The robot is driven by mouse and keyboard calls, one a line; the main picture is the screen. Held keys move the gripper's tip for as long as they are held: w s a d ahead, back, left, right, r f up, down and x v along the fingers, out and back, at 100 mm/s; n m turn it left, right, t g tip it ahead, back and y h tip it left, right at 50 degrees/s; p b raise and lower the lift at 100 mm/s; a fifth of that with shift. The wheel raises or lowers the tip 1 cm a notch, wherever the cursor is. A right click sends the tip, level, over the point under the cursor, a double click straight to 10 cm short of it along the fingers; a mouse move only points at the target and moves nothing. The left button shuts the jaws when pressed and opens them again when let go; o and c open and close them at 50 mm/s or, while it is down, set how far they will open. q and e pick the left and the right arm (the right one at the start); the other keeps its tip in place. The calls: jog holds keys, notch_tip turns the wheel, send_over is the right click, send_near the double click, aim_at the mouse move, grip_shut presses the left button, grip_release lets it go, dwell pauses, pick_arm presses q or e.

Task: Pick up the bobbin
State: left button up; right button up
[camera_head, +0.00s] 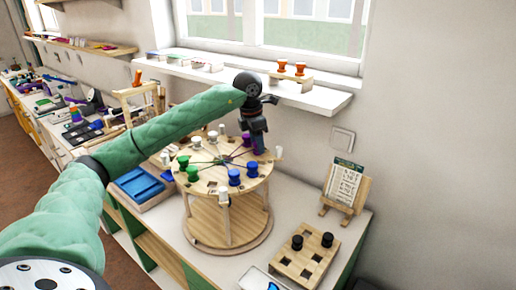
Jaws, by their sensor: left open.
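Several bobbins stand around the rim of a round wooden turntable (222,166): green bobbins (192,173), white bobbins (196,140), blue bobbins (234,177) and a purple bobbin (247,139). My left arm, in a green sleeve, reaches across from the left. My left gripper (258,147) points down over the turntable's far right rim, close to the purple bobbin. The gripper is open. It partly hides that part of the rim, and I cannot tell whether it touches a bobbin. My right gripper is not in view.
A wooden block (305,262) with square holes holds two black bobbins at the front right. A card on a small easel (345,187) stands behind it. A blue tray (138,184) lies left of the turntable. A white shelf (318,97) runs above, below the window.

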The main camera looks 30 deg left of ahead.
pick_arm(q)
jog(key=shift+f, duration=0.3)
jog(key=c, duration=0.7)
jog(key=shift+c, duration=0.2)
jog(key=shift+r, duration=0.15)
